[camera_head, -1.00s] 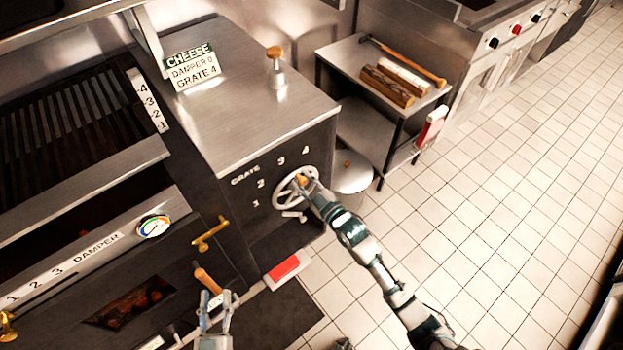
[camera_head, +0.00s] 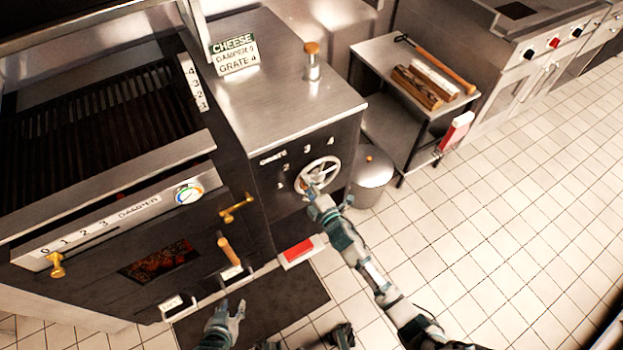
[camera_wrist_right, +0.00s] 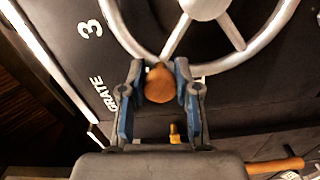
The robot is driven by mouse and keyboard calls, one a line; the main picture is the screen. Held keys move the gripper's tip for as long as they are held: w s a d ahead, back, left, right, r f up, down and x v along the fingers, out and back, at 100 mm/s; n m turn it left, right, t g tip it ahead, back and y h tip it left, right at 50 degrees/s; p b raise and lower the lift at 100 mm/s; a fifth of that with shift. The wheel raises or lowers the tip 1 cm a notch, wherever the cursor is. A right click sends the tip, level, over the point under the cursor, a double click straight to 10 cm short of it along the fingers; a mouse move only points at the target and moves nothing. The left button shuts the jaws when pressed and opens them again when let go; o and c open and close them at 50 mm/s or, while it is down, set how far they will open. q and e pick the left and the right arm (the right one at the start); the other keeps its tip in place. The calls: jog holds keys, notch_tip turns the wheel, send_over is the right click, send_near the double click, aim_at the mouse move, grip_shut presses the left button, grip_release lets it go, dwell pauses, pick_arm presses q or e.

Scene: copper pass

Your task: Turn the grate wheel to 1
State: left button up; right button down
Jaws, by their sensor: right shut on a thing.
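The grate wheel (camera_head: 318,176) is a silver spoked handwheel on the dark side panel of the grill, with the numbers 1 to 4 around it. Its rim and spokes also show in the right wrist view (camera_wrist_right: 240,50). My right gripper (camera_head: 312,186) is at the lower left of the wheel. In the right wrist view, its fingers (camera_wrist_right: 160,90) are on both sides of the wheel's orange-brown knob (camera_wrist_right: 160,83), shut on it. My left gripper (camera_head: 232,312) is empty in front of the grill, with its fingers apart.
A gauge (camera_head: 188,192) and a brass damper handle (camera_head: 56,264) are on the grill front. A sign (camera_head: 234,55) reading "CHEESE, DAMPER 0, GRATE 4" stands on the steel top. A side table (camera_head: 383,125) and a metal bin (camera_head: 373,172) stand to the right. The tiled floor is open.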

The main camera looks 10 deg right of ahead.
aim_at(298, 189)
jog(key=shift+s+a+f+n, duration=0.25)
jog(key=shift+a+f+n, duration=0.25)
jog(key=shift+f+n, duration=0.4)
jog(key=f+n+b, duration=0.1)
jog(key=n, duration=0.1)
jog(key=f+n+b, duration=0.1)
jog(key=n, duration=0.1)
jog(key=shift+s+a+f, duration=0.15)
jog(key=shift+a+f, duration=0.1)
jog(key=shift+a, duration=0.1)
jog(key=shift+f+n+b, duration=0.35)
jog(key=shift+f+n, duration=0.15)
jog(key=shift+n, duration=0.4)
pick_arm(q)
jog(key=w+d+r+t+h, duration=0.1)
jog(key=w+d+r+t, duration=0.1)
jog(key=w+r+t, duration=0.3)
jog(key=shift+w+d+r+t, duration=0.3)
jog(key=shift+w+d, duration=0.1)
jog(key=shift+w, duration=0.2)
pick_arm(e)
jog(key=shift+s+f, duration=0.1)
jog(key=shift+f, duration=0.05)
jog(key=c, duration=0.8)
grip_release()
pick_arm(q)
jog(key=shift+f, duration=0.1)
pick_arm(e)
jog(key=shift+r, duration=0.2)
